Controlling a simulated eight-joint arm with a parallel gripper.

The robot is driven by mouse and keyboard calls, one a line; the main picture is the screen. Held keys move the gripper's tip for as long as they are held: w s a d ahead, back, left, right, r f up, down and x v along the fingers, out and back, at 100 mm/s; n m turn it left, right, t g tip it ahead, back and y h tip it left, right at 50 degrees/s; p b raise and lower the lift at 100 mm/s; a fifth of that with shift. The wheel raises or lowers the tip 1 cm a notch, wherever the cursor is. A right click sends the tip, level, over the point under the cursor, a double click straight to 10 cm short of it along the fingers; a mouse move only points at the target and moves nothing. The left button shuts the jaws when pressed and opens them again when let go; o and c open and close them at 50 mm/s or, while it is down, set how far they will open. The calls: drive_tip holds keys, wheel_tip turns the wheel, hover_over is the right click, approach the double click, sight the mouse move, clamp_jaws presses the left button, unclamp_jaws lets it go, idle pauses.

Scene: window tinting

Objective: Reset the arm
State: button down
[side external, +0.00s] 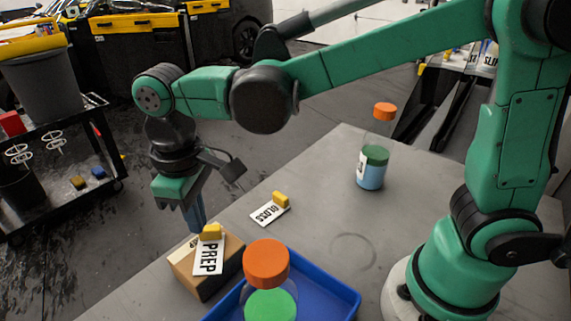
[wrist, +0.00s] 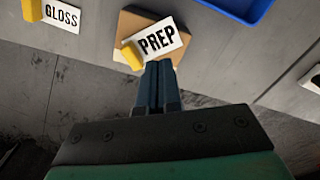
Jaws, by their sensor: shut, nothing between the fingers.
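My gripper (side external: 197,222) hangs pointing down at the table's left edge, beside the cardboard box with the PREP card. In the wrist view my gripper (wrist: 158,68) shows its two dark blue fingers together, with nothing between them. The fingertips appear near the PREP card (wrist: 158,40); I cannot tell whether they touch the box. The green arm reaches out from its base at the right of the side view.
The PREP card (side external: 209,256) with a yellow holder leans on the brown box (side external: 190,275). A GLOSS card (side external: 268,212) lies behind it. A blue tray (side external: 335,295) has an orange-capped bottle (side external: 267,265). Another orange-capped bottle (side external: 372,170) stands farther back. The table's middle is clear.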

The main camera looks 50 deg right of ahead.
drive_tip(key=s+d+m+t, duration=0.1)
drive_tip(key=d+m+t, duration=0.2)
drive_tip(key=d, duration=0.5)
drive_tip(key=s+d+r+m+t, duration=0.1)
drive_tip(key=s+d+m+t, duration=0.1)
drive_tip(key=d, duration=0.6)
drive_tip(key=shift+s+r+m+t, duration=0.25)
drive_tip(key=shift+m+t, duration=0.25)
drive_tip(key=shift+t, duration=0.5)
